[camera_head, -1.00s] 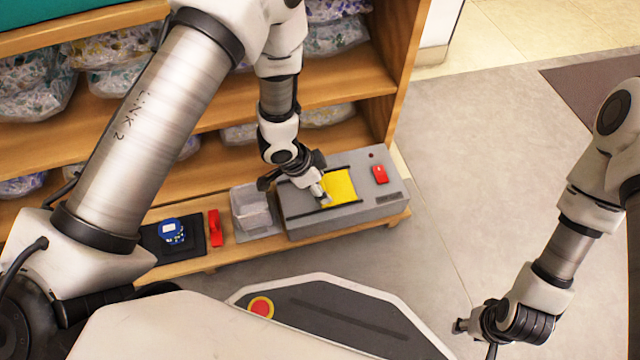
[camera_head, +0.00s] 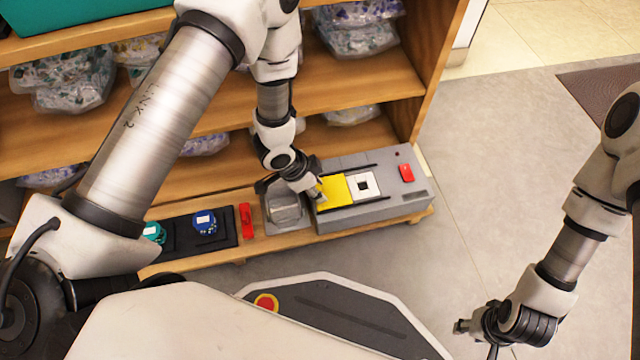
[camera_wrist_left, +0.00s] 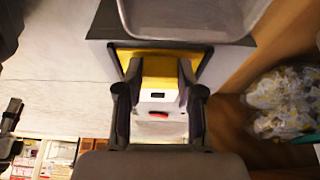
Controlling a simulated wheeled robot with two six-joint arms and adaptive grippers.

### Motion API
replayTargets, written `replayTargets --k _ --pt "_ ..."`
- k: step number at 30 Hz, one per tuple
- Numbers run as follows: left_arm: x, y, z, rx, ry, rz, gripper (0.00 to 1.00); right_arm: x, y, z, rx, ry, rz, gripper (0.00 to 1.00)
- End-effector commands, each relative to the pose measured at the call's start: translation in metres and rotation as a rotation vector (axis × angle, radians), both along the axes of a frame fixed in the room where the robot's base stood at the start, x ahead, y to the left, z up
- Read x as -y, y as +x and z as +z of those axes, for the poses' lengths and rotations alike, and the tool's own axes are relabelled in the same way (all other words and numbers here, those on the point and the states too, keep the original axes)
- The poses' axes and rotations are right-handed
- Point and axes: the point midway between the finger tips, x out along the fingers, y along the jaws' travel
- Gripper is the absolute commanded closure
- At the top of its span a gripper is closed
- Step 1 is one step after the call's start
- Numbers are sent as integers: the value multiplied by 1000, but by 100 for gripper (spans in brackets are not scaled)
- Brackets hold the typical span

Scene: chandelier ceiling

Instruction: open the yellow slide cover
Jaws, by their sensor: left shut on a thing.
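The yellow slide cover (camera_head: 335,188) lies on the left part of the grey box's (camera_head: 370,215) top, between two dark rails. To its right, a white square with a black mark (camera_head: 364,184) is uncovered. My left gripper (camera_head: 319,198) is at the cover's left end. In the left wrist view, its fingers (camera_wrist_left: 158,75) are shut on a yellow raised part of the cover (camera_wrist_left: 157,62), with the white panel visible beyond. My right gripper (camera_head: 477,339) is open and empty over the floor at the lower right, away from the box.
A red switch (camera_head: 406,172) is on the box's right part. Shelves with bagged goods (camera_head: 360,37) rise behind.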

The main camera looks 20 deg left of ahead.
Motion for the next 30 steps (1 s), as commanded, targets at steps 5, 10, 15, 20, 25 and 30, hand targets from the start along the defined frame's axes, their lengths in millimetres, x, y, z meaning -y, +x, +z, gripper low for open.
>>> replayTargets --k 5,10,15,20,25,30 --pt "0 0 -1 0 1 -1 49 0 0 0 0 0 0 60" --pt "0 0 0 0 0 -1 38 0 0 0 0 0 0 60" --pt "0 0 0 0 0 -1 38 0 0 0 0 0 0 60" --pt "-5 -2 16 2 0 1 38 0 0 0 0 0 0 60" --pt "-19 -11 55 4 -1 2 38 0 0 0 0 0 0 60" --pt "-31 -20 92 3 -2 2 38 0 0 0 0 0 0 60"
